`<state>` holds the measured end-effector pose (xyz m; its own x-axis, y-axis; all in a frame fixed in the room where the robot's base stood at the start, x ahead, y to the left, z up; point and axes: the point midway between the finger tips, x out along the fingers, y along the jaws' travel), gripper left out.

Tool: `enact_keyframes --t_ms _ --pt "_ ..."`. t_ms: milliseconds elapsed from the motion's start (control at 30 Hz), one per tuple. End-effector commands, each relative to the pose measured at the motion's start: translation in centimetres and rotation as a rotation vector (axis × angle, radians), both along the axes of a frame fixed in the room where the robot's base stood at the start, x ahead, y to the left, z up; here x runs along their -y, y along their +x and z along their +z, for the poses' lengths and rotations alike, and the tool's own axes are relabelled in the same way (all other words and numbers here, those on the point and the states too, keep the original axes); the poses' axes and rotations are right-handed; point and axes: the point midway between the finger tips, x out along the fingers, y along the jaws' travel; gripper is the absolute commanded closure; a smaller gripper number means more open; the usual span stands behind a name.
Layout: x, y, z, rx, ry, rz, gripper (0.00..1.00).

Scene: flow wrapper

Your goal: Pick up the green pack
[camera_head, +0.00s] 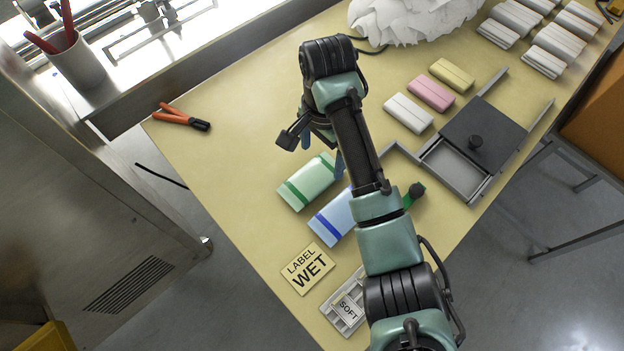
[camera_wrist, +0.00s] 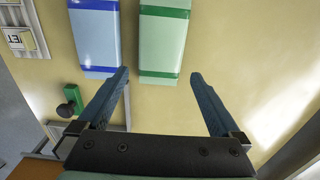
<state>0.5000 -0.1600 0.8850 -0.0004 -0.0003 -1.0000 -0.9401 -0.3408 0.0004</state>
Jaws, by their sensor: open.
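The green pack (camera_head: 306,182) lies flat on the yellow table, pale green with a darker green band near each end. In the wrist view the green pack (camera_wrist: 164,45) is ahead of the fingertips, with its near end between their lines. My gripper (camera_head: 316,152) is above the table at the pack's upper end in the head view; my arm hides part of it. In the wrist view my gripper (camera_wrist: 158,75) is open, with nothing between its blue fingers. The left fingertip appears near the gap between the green pack and the blue pack (camera_wrist: 95,35). Height above the table is unclear.
The blue pack (camera_head: 332,217) lies close beside the green one, partly behind my arm. A green piece with a dark knob (camera_head: 415,194), a grey tray frame (camera_head: 457,168), a WET label (camera_head: 308,268) and pliers (camera_head: 183,117) lie around. Table left of the green pack is clear.

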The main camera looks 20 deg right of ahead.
Motion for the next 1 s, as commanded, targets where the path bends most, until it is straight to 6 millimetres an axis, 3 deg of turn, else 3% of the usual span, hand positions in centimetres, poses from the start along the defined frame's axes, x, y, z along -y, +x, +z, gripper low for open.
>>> enact_keyframes --t_ms 333,667,1000 --pt "-0.5 -0.3 -4.6 -0.002 0.002 -0.001 0.00" --pt "-0.5 -0.2 -5.2 0.001 0.001 0.000 0.02" --pt "-0.5 -0.2 -5.2 0.001 0.000 0.000 0.63"
